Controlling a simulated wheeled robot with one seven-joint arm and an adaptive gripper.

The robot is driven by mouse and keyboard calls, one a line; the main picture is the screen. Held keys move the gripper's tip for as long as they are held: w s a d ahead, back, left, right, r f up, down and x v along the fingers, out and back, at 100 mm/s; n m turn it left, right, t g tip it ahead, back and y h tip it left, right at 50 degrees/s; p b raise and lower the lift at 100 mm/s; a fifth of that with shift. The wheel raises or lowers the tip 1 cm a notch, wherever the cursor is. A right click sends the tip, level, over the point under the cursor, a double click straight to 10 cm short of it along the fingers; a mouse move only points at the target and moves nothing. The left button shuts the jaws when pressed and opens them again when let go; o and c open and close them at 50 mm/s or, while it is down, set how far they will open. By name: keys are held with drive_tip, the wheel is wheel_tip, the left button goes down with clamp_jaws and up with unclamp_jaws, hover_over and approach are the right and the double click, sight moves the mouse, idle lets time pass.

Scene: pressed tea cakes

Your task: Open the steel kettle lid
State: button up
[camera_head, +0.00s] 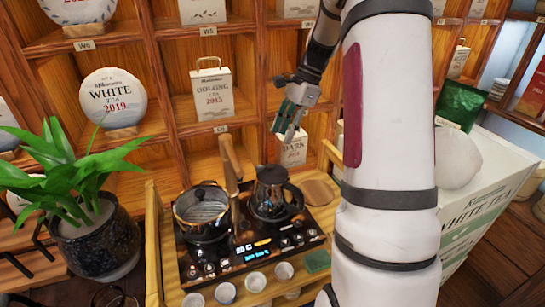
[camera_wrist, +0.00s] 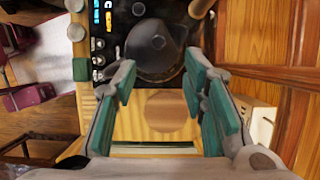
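A dark, shiny kettle (camera_head: 271,196) with a handle on its right side stands on the right of the black hob (camera_head: 245,262). Its lid (camera_wrist: 158,42) looks closed in the wrist view. A wider pot (camera_head: 201,214) with a shiny, metallic-looking top and a dark knob stands to its left. I cannot tell for certain which vessel is the steel kettle. My gripper (camera_head: 289,124) is above and behind the dark kettle, in front of the shelves. In the wrist view its green-padded fingers (camera_wrist: 161,78) are apart and empty, with the dark kettle beyond their tips.
Several small cups (camera_head: 255,282) line the front of the wooden stand. A round wooden patch (camera_wrist: 168,111) lies beside the hob. A potted plant (camera_head: 97,245) is at left, and a white box (camera_head: 485,200) at right. Shelves with tea packages (camera_head: 212,94) rise behind.

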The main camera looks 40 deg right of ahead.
sight(270, 165)
drive_tip(key=x, duration=0.9)
drive_tip(key=shift+a+f+p, duration=0.15)
drive_tip(key=shift+f+p, duration=0.1)
drive_tip(key=shift+p, duration=0.15)
clamp_jaws()
